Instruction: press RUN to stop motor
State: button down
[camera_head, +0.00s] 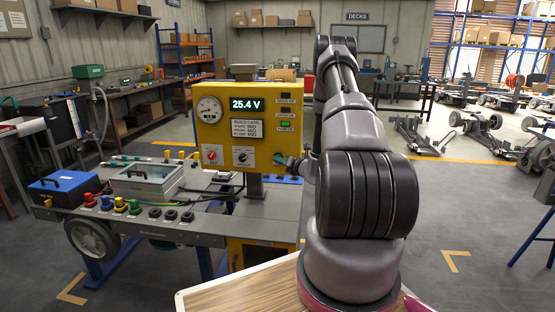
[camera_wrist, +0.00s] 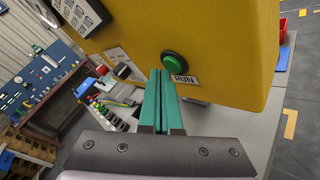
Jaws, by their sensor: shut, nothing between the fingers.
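A yellow control panel (camera_head: 238,131) stands on a post on the grey workbench. Its display (camera_head: 246,103) reads 25.4 V, and a small green indicator (camera_head: 286,124) shows on its right side. In the wrist view, a round green button (camera_wrist: 174,62) sits on the yellow face beside a label (camera_wrist: 184,79) reading RUN. My gripper (camera_wrist: 161,75) is shut and empty, its green fingertips just left of and below the button. I cannot tell whether they touch the panel.
The workbench (camera_head: 215,228) holds a blue toolbox (camera_head: 62,187), a grey tray box (camera_head: 146,181) and several coloured connectors at its front. A wooden-topped surface (camera_head: 240,291) is close in front. Open floor lies to the right, with wheeled chassis (camera_head: 478,126) further back.

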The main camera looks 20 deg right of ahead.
jog(key=shift+s+a, duration=0.1)
jog(key=shift+s, duration=0.05)
jog(key=shift+s+a, duration=0.55)
jog(key=shift+s, duration=0.25)
jog(key=shift+s+a, duration=0.55)
jog(key=shift+s, duration=0.3)
jog(key=shift+s+a, duration=0.55)
jog(key=shift+s, duration=0.25)
jog(key=s+a, duration=0.1)
jog(key=s, duration=0.1)
jog(key=s+a, duration=0.2)
jog(key=shift+s, duration=0.25)
